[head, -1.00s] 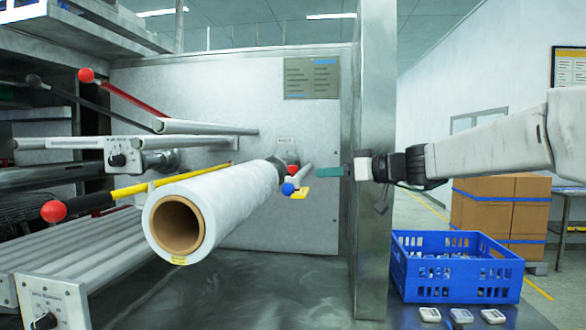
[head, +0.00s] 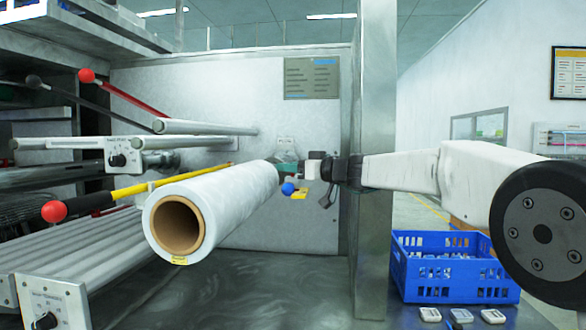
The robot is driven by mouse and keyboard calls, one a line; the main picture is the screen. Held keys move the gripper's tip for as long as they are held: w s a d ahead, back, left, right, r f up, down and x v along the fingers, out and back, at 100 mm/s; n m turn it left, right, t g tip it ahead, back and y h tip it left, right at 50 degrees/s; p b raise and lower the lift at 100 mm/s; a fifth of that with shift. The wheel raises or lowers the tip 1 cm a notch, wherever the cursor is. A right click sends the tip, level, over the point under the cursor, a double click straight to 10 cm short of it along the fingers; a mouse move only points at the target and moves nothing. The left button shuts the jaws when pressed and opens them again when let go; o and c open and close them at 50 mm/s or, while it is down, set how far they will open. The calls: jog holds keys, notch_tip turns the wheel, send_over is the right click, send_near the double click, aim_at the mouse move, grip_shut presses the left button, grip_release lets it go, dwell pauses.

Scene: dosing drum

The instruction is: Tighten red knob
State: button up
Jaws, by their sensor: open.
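My gripper (head: 287,158) is open, at the far end of the white film roll (head: 215,205), in front of the pale wall panel. Its greenish fingers cover the spot where a red knob showed earlier, so that knob is hidden now. I cannot tell whether the fingers are around it or touching it. A blue ball (head: 288,188) and a yellow tag (head: 299,194) show just below the fingers.
Red ball-ended levers stand at the left, one high (head: 86,75) and one low (head: 54,211). A blue crate (head: 455,267) and several small white devices (head: 461,315) are at the lower right.

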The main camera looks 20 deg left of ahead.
jog(key=shift+c, duration=0.4)
jog(key=c, duration=0.9)
jog(key=shift+t, duration=0.5)
jog(key=m+t+h, duration=0.1)
jog(key=m+t, duration=0.1)
jog(key=t, duration=0.1)
jog(key=shift+s+m+h, duration=0.1)
jog(key=shift+m+h, duration=0.2)
jog(key=shift+m, duration=0.1)
jog(key=shift+m+t+h, duration=0.9)
jog(key=shift+m+t, duration=0.1)
jog(key=shift+t, duration=0.5)
jog(key=shift+m+t+h, duration=0.6)
jog(key=shift+t, duration=0.2)
jog(key=o, duration=1)
